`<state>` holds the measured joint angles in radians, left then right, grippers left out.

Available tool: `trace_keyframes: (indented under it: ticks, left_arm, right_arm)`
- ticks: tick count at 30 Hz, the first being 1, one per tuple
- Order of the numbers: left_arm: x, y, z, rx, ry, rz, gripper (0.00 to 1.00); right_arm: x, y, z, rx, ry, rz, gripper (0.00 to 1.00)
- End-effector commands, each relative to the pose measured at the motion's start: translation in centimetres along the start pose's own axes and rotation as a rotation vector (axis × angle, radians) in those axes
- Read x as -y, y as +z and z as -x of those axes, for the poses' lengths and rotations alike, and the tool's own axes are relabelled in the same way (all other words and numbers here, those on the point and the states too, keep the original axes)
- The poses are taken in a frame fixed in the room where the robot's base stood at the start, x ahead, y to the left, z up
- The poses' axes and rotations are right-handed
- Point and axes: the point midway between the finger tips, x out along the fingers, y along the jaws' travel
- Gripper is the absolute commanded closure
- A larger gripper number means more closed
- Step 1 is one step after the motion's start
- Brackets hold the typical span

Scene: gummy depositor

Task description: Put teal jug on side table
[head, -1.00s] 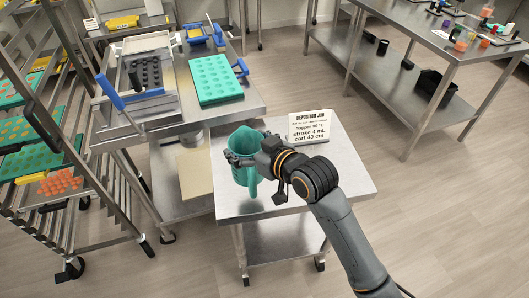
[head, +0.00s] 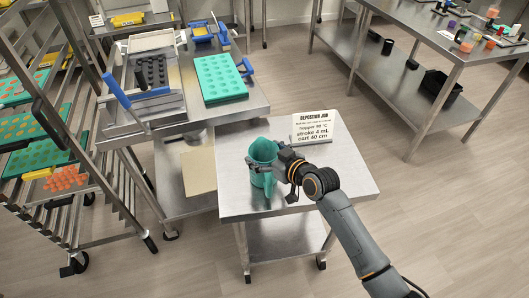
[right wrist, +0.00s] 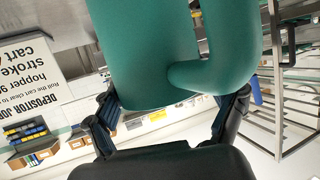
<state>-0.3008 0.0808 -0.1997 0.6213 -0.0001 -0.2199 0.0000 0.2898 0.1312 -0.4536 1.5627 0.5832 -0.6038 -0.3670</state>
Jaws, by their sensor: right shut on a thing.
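The teal jug (head: 263,151) is upright over the left part of the steel side table (head: 345,178). Its base appears at or close to the tabletop; I cannot tell whether it touches. My right gripper (head: 262,169) is shut on the jug, coming in from the right. In the right wrist view the jug (right wrist: 150,50) fills the upper middle, with its curved handle towards the right. The fingers of my right gripper (right wrist: 168,104) lie on either side of it. My left gripper is not in view.
A white sign card (head: 313,127) stands at the side table's back edge. A steel cart with a green mould tray (head: 220,78) and the depositor (head: 150,75) adjoins at the back left. A tray rack (head: 75,150) stands left. The side table's right part is clear.

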Motion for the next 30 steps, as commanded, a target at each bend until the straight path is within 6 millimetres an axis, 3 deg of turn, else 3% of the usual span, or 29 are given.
trace_keyframes:
  ticks: [4,5,7,20,26,30]
  left_arm:
    - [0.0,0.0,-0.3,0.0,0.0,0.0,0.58]
    - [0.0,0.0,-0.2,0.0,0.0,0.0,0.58]
    - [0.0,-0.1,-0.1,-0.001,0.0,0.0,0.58]
    - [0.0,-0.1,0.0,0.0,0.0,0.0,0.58]
    - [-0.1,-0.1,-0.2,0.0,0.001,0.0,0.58]
    - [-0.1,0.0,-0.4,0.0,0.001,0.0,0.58]
  right_arm:
    - [0.0,0.3,-0.1,0.0,0.0,0.0,0.51]
    - [0.0,0.2,-0.1,0.0,0.0,0.0,0.11]
    - [0.0,0.2,-0.1,0.0,0.0,0.0,0.0]
    - [0.0,0.0,0.2,0.0,0.001,0.0,0.0]
    - [0.0,0.1,3.0,0.001,0.001,0.002,0.0]
    - [0.0,0.1,6.0,0.0,0.001,0.004,0.0]
